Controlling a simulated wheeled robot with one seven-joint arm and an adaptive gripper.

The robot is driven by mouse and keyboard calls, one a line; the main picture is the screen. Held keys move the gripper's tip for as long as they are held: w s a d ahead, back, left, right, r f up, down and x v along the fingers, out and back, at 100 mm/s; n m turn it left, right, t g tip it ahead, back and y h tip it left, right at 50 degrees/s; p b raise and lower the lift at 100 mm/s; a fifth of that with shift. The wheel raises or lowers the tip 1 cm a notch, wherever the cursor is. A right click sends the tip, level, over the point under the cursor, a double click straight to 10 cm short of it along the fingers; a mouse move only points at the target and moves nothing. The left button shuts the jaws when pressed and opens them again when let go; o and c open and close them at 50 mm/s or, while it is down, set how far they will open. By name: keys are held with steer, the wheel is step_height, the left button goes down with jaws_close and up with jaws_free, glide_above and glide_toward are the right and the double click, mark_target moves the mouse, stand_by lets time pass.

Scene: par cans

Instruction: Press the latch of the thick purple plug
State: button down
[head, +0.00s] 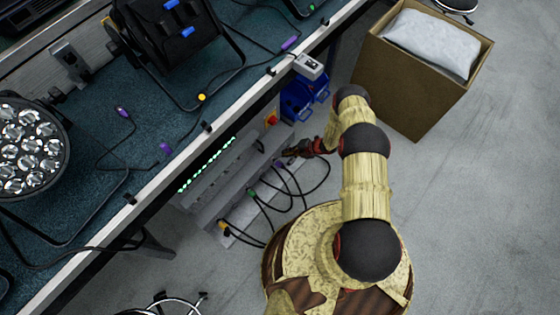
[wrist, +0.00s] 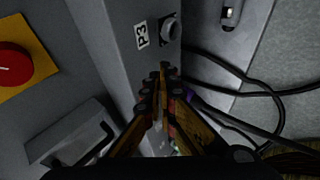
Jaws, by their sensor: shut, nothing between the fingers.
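The box (head: 222,185) under the table edge has plugs along its front, and a purple plug (head: 280,164) sits at its right part with a dark cable. My gripper (head: 288,153) is beside that plug, close to the box. In the wrist view my gripper (wrist: 164,72) is shut and empty, its tips near the grey panel face below a round socket (wrist: 171,28) and the label P3 (wrist: 142,34). A small purple part (wrist: 195,101) shows just right of the fingers, mostly hidden by them. I cannot make out its latch.
Green (head: 251,192) and yellow (head: 222,225) plugs with looping cables are on the same box. A red knob on a yellow plate (wrist: 14,68) is at left. Blue cases (head: 300,97) and a cardboard box (head: 400,90) stand beyond. Other purple connectors (head: 165,148) lie on the table.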

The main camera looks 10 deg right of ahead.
steer(key=shift+w+d+r, duration=0.35)
steer(key=shift+d+r, duration=0.2)
steer(key=shift+r, duration=0.1)
steer(key=shift+w+d+r, duration=0.35)
steer(key=shift+d+r, duration=0.15)
steer(key=shift+r, duration=0.1)
